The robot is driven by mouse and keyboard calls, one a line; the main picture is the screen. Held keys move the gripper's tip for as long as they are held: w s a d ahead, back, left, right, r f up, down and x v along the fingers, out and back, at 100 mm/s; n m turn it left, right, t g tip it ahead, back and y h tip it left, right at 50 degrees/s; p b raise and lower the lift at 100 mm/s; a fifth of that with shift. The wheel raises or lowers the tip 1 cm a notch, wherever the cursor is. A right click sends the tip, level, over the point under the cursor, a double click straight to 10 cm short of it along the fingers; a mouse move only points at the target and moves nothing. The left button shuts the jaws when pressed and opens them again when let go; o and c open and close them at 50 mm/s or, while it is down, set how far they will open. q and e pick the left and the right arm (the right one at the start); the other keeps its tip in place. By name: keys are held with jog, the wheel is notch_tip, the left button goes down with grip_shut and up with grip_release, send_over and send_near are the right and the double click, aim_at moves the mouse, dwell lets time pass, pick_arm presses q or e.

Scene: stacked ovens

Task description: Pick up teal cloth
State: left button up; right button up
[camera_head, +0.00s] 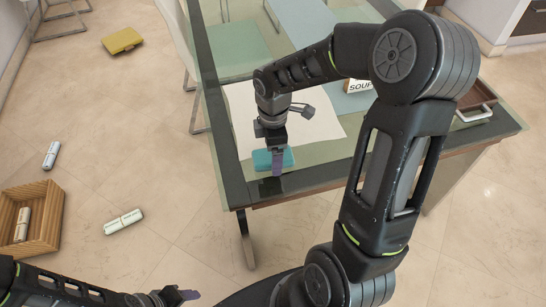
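The teal cloth (262,157) is a small folded rectangle near the close left corner of the glass-topped table (231,170). My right gripper (277,165) points down over the cloth. Its purple-grey fingertips cross the cloth's middle and hide part of it. I cannot tell whether they touch the cloth or have closed on it. My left gripper (181,296) is low at the bottom of the view, away from the table, and the gap between its fingers does not show clearly.
A white sheet (239,110) and a box marked "SOUP" (358,87) are on the table. A brown tray (481,98) is at the right. On the floor are a wooden crate (47,236), white cylinders (123,221) and a yellow item (121,41). Chairs stand behind.

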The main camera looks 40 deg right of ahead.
jog(key=c, duration=1.5)
jog(key=shift+o, duration=0.2)
jog(key=shift+r, duration=0.1)
notch_tip(320, 180, up, 10)
dwell(0.3)
jog(key=o, duration=0.8)
jog(key=shift+c, duration=0.2)
jog(key=c, duration=0.6)
